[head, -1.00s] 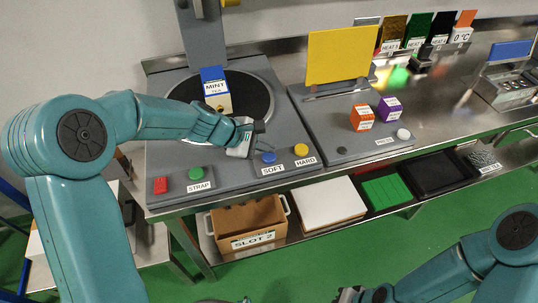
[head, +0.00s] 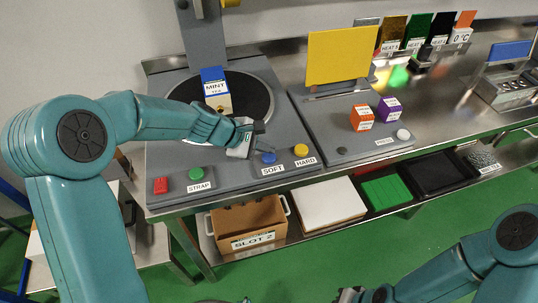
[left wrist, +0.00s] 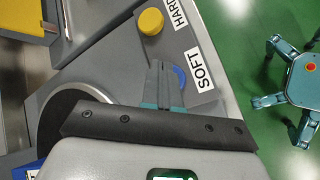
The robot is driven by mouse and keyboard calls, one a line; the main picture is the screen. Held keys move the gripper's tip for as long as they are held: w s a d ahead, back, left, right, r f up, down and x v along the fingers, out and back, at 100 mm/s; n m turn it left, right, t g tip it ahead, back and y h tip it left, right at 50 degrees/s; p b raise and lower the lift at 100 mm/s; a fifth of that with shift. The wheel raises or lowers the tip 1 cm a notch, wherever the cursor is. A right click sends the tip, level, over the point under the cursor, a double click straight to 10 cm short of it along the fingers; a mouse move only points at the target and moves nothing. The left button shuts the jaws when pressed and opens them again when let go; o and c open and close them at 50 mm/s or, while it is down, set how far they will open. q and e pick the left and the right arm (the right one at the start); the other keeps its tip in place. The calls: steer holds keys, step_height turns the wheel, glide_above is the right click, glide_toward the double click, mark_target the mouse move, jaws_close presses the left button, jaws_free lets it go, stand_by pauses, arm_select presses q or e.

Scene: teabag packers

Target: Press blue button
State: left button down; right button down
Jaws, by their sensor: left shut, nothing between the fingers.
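The blue button (head: 268,158) sits on the front edge of the grey machine panel, beside the SOFT label (head: 273,169). In the left wrist view the blue button (left wrist: 179,78) shows as a blue arc, partly hidden behind my fingers. My left gripper (head: 262,149) is shut and empty, with its fingertips at or just above the blue button. In the left wrist view the shut fingers (left wrist: 160,72) point at the button's edge; I cannot tell whether they touch it. My right gripper (head: 347,295) is at the bottom edge, partly cut off.
A yellow button (head: 301,150) by the HARD label stands close on the right. A green button (head: 196,173) and a red button (head: 160,185) are to the left. A MINT box (head: 216,92) stands on the black turntable behind the left gripper.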

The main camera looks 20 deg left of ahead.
mark_target(266, 157)
arm_select(q)
steer(key=shift+f, duration=0.1)
stand_by(0.4)
steer(key=shift+f+b, duration=0.35)
steer(key=shift+b, duration=0.1)
steer(key=shift+f+b, duration=0.55)
steer(key=shift+b, duration=0.05)
stand_by(0.4)
steer(key=shift+r, duration=0.1)
steer(key=shift+r+p, duration=0.9)
step_height(266, 157, up, 5)
steer(key=p, duration=0.4)
stand_by(0.4)
